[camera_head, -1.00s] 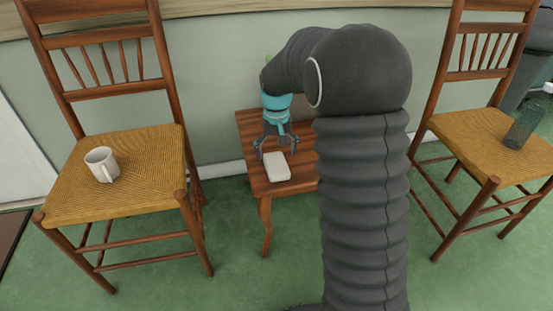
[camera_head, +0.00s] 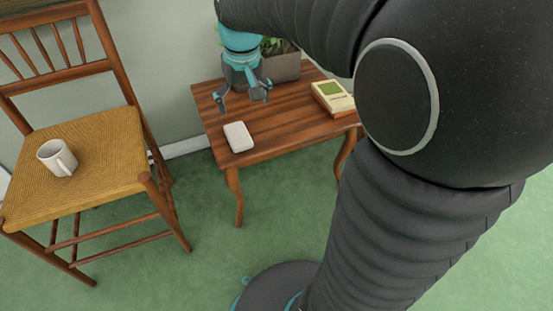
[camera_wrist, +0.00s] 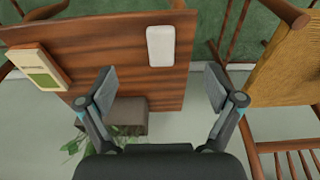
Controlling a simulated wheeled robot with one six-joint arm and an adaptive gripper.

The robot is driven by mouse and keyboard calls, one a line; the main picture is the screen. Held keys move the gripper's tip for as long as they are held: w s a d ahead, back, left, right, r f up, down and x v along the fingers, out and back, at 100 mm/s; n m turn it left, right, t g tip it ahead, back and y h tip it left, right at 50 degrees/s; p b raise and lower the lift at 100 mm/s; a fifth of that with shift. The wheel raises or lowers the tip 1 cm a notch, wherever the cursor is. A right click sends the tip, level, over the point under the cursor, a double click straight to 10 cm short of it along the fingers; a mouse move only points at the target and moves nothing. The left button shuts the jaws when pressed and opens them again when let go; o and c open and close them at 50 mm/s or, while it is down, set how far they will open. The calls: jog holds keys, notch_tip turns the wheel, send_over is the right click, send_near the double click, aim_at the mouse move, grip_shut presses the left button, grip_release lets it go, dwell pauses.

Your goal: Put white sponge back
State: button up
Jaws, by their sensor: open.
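The white sponge (camera_head: 238,136) lies flat on the wooden side table (camera_head: 290,128), near its front left corner. It also shows in the wrist view (camera_wrist: 160,46), ahead of the fingertips and apart from them. My gripper (camera_head: 244,100) is open and empty. It hangs above the table, behind the sponge as the head view shows it. Both fingers show spread in the wrist view (camera_wrist: 161,88), with nothing between them but the table top below.
A planter with green leaves (camera_head: 283,66) stands at the table's back. A woven-seat chair (camera_head: 95,150) holding a white mug (camera_head: 57,157) stands left of the table. Green floor is clear in front.

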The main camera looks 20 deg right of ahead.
jog(key=s+t, duration=0.3)
jog(key=s, duration=1.6)
jog(key=shift+s+f+t, duration=0.3)
jog(key=shift+s+f, duration=0.05)
jog(key=shift+f, duration=0.1)
